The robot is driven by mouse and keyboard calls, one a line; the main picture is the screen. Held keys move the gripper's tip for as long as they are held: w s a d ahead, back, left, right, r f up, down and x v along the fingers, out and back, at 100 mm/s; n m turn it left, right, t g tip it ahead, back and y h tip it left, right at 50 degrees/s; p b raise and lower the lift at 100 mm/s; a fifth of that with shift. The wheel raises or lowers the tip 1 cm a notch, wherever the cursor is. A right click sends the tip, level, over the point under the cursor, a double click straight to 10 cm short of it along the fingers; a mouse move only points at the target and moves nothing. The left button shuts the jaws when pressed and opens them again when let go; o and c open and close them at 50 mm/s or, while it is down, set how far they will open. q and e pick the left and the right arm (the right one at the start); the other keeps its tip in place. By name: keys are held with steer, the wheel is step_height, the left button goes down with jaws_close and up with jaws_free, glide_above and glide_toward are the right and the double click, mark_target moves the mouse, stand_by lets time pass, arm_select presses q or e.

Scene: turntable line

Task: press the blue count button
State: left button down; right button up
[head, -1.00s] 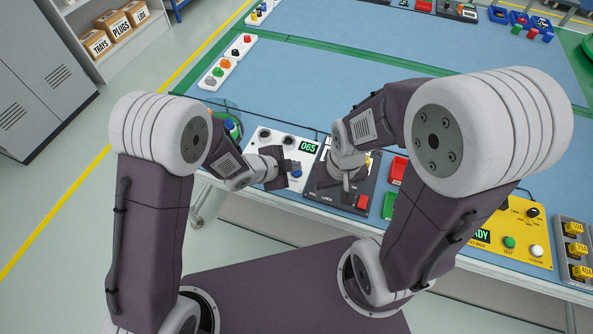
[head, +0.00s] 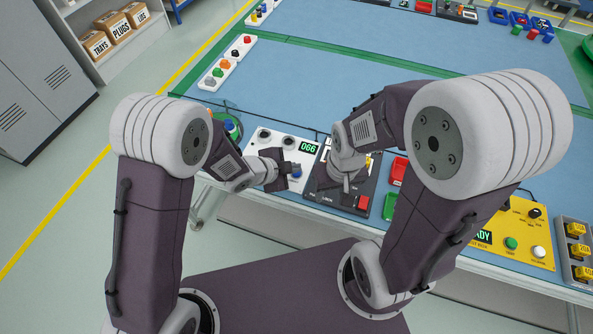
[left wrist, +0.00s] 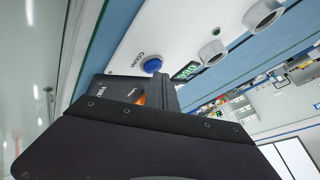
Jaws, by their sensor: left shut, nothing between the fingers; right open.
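The blue count button (head: 297,174) sits on a white panel (head: 264,148) at the near edge of the blue table, below a green display (head: 308,148) reading 066. In the left wrist view the blue button (left wrist: 152,66) shows just beyond my fingers. My left gripper (head: 293,167) is shut and empty, with its tips right at the button; it also shows in the left wrist view (left wrist: 150,92). I cannot tell whether the tips touch the button. My right gripper (head: 347,181) is open over the dark panel to the right.
The dark panel (head: 330,194) with a red button (head: 363,202) adjoins the white panel. Red and green trays (head: 398,168) and a yellow panel (head: 515,240) lie further right. A strip of coloured knobs (head: 227,62) stands at the left. The table's middle is clear.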

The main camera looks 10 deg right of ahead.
stand_by(0.4)
arm_select(q)
steer(key=shift+r+p, duration=0.75)
steer(key=shift+r, duration=0.1)
step_height(320, 180, up, 5)
steer(key=p, duration=0.4)
stand_by(0.5)
